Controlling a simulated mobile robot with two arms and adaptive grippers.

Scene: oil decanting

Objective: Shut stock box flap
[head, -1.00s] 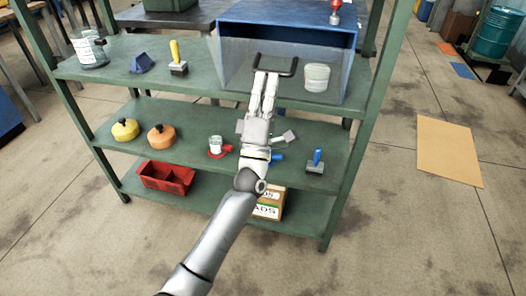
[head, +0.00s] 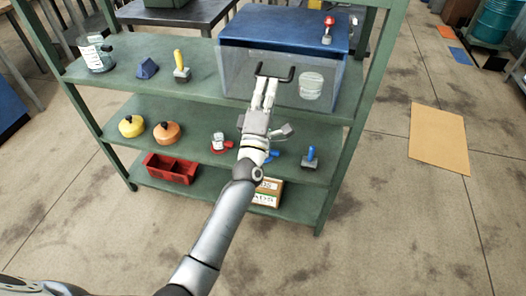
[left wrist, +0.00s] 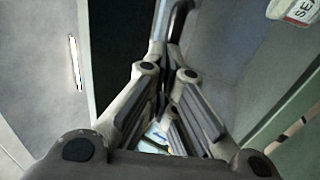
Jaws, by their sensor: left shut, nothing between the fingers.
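The stock box (head: 285,32) is a blue box on the shelf unit's top shelf. Its clear flap (head: 235,75) stands nearly upright across the front, with a black handle (head: 275,73) near its upper edge. A white jar (head: 311,86) shows blurred through the flap. My left gripper (head: 266,84) is shut and empty, its fingertips at the flap just below the left part of the handle. In the left wrist view the shut fingers (left wrist: 165,48) reach up beside the dark handle (left wrist: 180,20); whether they touch it is unclear. My right gripper is out of view.
A red-topped item (head: 327,28) stands on the box. A yellow-handled tool (head: 181,65), a blue block (head: 147,68) and a glass container (head: 96,55) stand left on the top shelf (head: 200,95).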

